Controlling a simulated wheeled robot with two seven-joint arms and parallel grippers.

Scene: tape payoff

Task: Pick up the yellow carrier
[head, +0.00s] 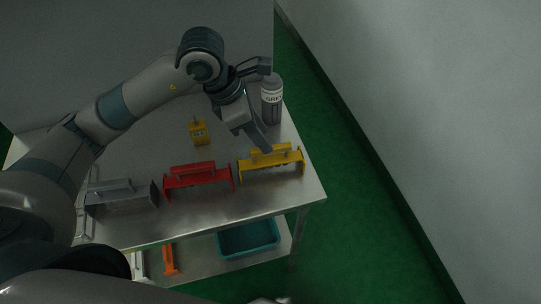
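The yellow carrier (286,160) stands near the right end of the metal table, with a raised bar handle along its top. My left gripper (266,108) is above the table, just behind the carrier in the picture. Its two fingers look spread apart, with nothing seen held between them. The lower finger overlaps the view close to the carrier's handle; whether they touch cannot be told. My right gripper is not in view.
A red carrier (197,179) and a grey carrier (122,198) stand left of the yellow one on the table (250,204). A grey labelled cylinder (271,98) stands close to the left gripper. A small yellow block (198,133) is behind. A teal bin (248,238) sits below.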

